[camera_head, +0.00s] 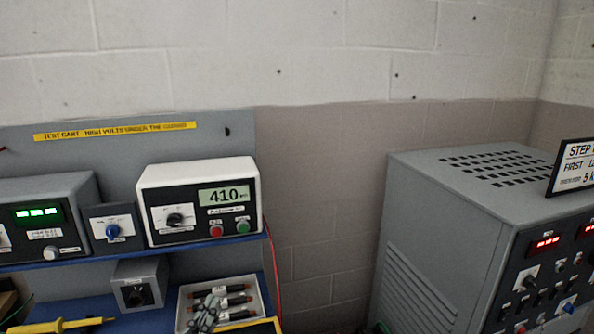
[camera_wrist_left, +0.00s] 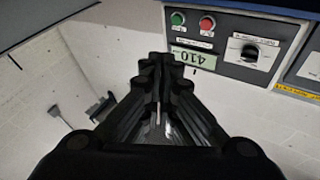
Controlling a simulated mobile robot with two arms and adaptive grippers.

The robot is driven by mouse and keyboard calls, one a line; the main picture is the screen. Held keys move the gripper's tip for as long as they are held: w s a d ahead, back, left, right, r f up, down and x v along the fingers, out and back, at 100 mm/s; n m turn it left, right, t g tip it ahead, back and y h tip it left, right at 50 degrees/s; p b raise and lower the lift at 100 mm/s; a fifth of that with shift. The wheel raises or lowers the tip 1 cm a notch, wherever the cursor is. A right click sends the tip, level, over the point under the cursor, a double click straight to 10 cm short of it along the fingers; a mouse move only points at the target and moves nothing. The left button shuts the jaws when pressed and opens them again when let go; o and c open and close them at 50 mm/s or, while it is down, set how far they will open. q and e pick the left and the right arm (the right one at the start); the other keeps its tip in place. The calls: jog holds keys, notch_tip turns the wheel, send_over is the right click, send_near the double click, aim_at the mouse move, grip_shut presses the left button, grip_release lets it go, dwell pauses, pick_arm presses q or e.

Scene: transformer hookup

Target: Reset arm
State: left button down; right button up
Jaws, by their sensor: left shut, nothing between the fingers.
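My left gripper (camera_head: 206,312) shows at the bottom of the head view, in front of a white tray, with its fingers together. In the left wrist view the same gripper (camera_wrist_left: 161,68) is shut and empty, its dark fingers pressed side by side. Beyond the fingertips in that view is the white-framed meter (camera_wrist_left: 228,45), seen upside down, with its display, knob and two buttons. The meter (camera_head: 201,202) stands on the cart's upper shelf in the head view and reads 410. My right gripper is in neither view.
The white tray (camera_head: 263,286) holds several dark rods with copper-coloured ends. A yellow probe (camera_head: 62,325) lies at the lower left. A grey box with a knob (camera_head: 140,284) stands left of the tray. A large grey cabinet (camera_head: 437,225) stands at right, with a gap between it and the cart.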

pick_arm(q)
jog(key=s+a+f+n+g+y, duration=0.1)
jog(key=s+f+g+y, duration=0.1)
jog(key=s+f+g, duration=0.35)
jog(key=s+a+f+n+g+y, duration=0.1)
jog(key=s+f+n+g+y, duration=0.15)
jog(key=s+f, duration=0.6)
jog(key=s+a+f+g+y, duration=0.1)
jog(key=s+f+g, duration=0.3)
jog(key=s, duration=0.4)
jog(key=s+a+f+g+y, duration=0.1)
jog(key=s+f+g, duration=0.35)
jog(key=s, duration=0.35)
notch_tip(320, 180, down, 28)
jog(key=s+g+b, duration=0.1)
jog(key=s+g, duration=0.1)
jog(key=s+a+f+b, duration=0.1)
jog(key=s+a+f, duration=0.1)
jog(key=s+f, duration=1.4)
jog(key=shift+a+f+g, duration=0.25)
jog(key=shift+g, duration=0.1)
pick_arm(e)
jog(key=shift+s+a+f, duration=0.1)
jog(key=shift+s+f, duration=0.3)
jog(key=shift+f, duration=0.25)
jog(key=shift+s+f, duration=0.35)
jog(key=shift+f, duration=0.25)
